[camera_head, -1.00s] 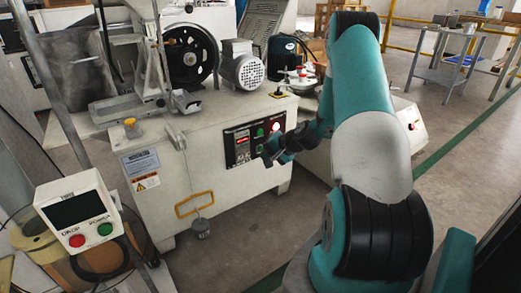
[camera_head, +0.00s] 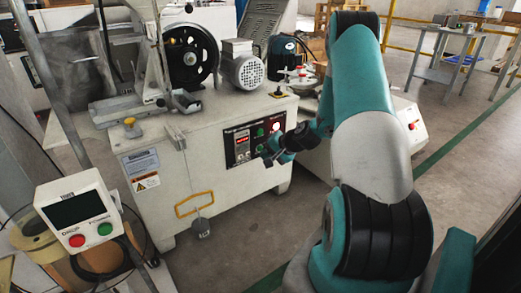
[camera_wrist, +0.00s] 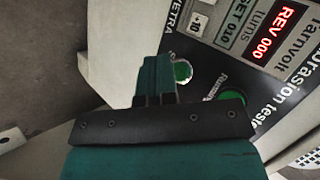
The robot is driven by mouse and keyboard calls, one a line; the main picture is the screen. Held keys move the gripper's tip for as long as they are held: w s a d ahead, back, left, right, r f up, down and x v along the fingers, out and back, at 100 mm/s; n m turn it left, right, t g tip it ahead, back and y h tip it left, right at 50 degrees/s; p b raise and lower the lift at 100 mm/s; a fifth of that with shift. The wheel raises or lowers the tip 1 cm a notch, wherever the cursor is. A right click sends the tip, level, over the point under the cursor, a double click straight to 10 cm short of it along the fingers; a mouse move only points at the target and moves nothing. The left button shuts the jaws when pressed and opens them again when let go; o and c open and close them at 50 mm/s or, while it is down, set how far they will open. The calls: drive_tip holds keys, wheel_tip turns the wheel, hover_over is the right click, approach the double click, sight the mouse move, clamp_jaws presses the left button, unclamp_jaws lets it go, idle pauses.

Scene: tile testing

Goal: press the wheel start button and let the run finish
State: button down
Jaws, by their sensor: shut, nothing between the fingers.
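The wheel machine's control panel (camera_head: 242,146) is on the front of a pale cabinet. In the wrist view its red display (camera_wrist: 270,30) reads REV 000, and the line beside it reads SET 010. A green round button (camera_wrist: 183,71) shows right beside my fingertips, partly hidden by them. A second green round part (camera_wrist: 236,97) with a small label is partly hidden behind my gripper body. My gripper (camera_wrist: 158,68) is shut and empty, close in front of the panel; contact cannot be told. In the head view my gripper (camera_head: 268,157) is at the panel's lower right. The black wheel (camera_head: 190,57) stands on top.
A grey motor (camera_head: 242,66) sits right of the wheel. A lit white lamp (camera_head: 276,127) is at the panel's right. A separate box with a dark screen (camera_head: 75,209) and red and green buttons stands front left.

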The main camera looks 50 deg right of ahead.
drive_tip(key=shift+w, duration=0.15)
idle(0.6)
drive_tip(key=shift+w+d+p, duration=0.15)
drive_tip(key=shift+w+p, duration=0.15)
